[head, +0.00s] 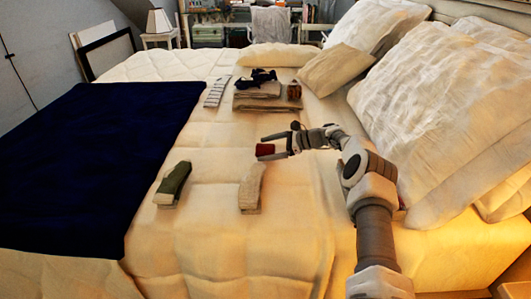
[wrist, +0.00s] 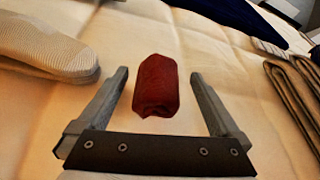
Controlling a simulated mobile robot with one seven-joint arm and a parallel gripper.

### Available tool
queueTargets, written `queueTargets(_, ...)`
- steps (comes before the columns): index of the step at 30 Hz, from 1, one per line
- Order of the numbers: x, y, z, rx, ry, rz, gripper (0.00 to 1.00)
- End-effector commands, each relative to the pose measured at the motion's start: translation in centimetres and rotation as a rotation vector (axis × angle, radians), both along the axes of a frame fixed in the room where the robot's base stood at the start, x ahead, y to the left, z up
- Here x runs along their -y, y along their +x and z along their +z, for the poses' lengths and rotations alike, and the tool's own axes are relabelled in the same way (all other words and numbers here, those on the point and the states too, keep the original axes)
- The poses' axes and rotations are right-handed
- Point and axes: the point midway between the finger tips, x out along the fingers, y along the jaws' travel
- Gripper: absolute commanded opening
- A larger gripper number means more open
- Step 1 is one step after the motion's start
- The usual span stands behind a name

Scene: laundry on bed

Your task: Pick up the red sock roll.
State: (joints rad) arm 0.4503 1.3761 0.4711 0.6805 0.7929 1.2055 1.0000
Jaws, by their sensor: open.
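The red sock roll (head: 265,150) lies on the cream bedspread near the middle of the bed. In the wrist view the red sock roll (wrist: 157,86) is upright in the picture, ahead of and between the two fingers. My gripper (head: 268,146) is open and empty, reaching in from the right with its fingertips at the roll. In the wrist view my gripper (wrist: 158,78) has a finger on each side, with bare cloth showing between each finger and the roll. I cannot tell how high the fingers are above the bed.
A beige sock (head: 251,187) and a green sock (head: 173,184) lie nearer. A folded stack (head: 258,103) with dark cloth on top and a striped item (head: 217,91) lie farther back. A navy blanket (head: 90,160) covers the left; pillows (head: 420,110) line the right.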

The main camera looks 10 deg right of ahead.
Motion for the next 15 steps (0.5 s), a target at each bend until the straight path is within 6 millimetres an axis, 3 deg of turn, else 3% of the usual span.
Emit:
queueTargets(3, 0.06, 0.00, 0.08, 0.000, 0.000, -0.001, 0.98)
queueTargets(15, 0.08, -0.01, 0.08, 0.000, 0.000, 0.000, 0.26)
